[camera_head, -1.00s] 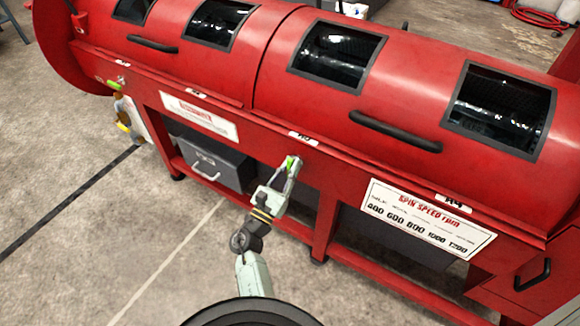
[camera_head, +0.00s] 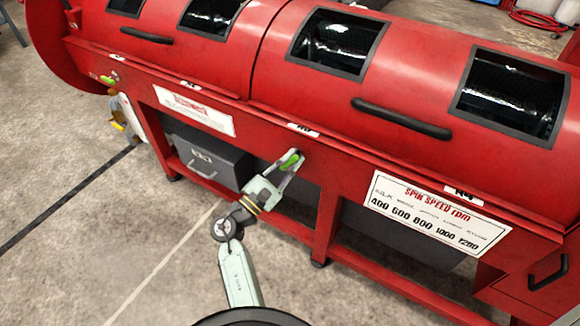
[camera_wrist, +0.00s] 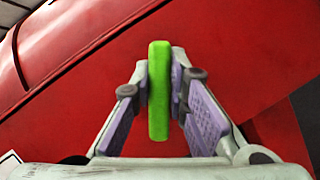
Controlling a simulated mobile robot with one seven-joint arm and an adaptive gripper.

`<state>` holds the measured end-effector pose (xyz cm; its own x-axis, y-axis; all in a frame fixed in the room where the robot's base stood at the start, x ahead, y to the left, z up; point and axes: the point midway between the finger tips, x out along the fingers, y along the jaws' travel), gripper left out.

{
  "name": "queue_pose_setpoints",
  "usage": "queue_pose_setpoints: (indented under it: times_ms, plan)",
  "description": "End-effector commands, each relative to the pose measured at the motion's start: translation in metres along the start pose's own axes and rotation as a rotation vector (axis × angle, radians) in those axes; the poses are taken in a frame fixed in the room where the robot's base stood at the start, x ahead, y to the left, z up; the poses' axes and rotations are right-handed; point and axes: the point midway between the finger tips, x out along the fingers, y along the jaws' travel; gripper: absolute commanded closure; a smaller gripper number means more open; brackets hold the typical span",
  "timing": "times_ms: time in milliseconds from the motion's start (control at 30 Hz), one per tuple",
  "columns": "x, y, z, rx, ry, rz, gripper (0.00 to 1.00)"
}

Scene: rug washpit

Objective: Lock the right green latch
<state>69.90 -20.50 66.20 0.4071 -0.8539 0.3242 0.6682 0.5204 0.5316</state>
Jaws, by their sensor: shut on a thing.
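The right green latch (camera_head: 292,160) is a small bright green lever on the front of the red machine, below the A3 label. My gripper (camera_head: 287,168) has its two fingers on either side of it, closed on it. In the wrist view the latch (camera_wrist: 159,95) is a green bar standing upright between the purple finger pads, with red panel behind. The fingers hide part of the latch and its mount. A second green latch (camera_head: 107,79) sits at the far left of the machine's front, away from my gripper.
The red machine (camera_head: 230,75) has a black handle (camera_head: 402,119) and dark windows above the latch. A grey box (camera_head: 205,158) sits under the frame. A spin speed sign (camera_head: 438,217) is to the right. Concrete floor is open at the left.

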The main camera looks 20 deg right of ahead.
Motion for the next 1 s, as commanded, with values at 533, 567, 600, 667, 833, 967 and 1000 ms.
queue_pose_setpoints:
  times_ms: [533, 567, 600, 667, 833, 967, 1000]
  plan:
    - [-0.0016, -0.0031, -0.0026, 0.484, 0.002, -0.195, 1.00]
    - [-0.0016, -0.0032, -0.0024, 0.509, 0.002, -0.206, 1.00]
    - [-0.0015, -0.0035, -0.0023, 0.544, 0.001, -0.221, 1.00]
    - [-0.0014, -0.0035, -0.0024, 0.594, 0.001, -0.241, 1.00]
    - [-0.0016, -0.0046, -0.0027, 0.723, 0.002, -0.295, 1.00]
    - [-0.0016, -0.0050, -0.0031, 0.804, 0.002, -0.329, 1.00]
    - [-0.0017, -0.0053, -0.0031, 0.824, 0.002, -0.338, 1.00]
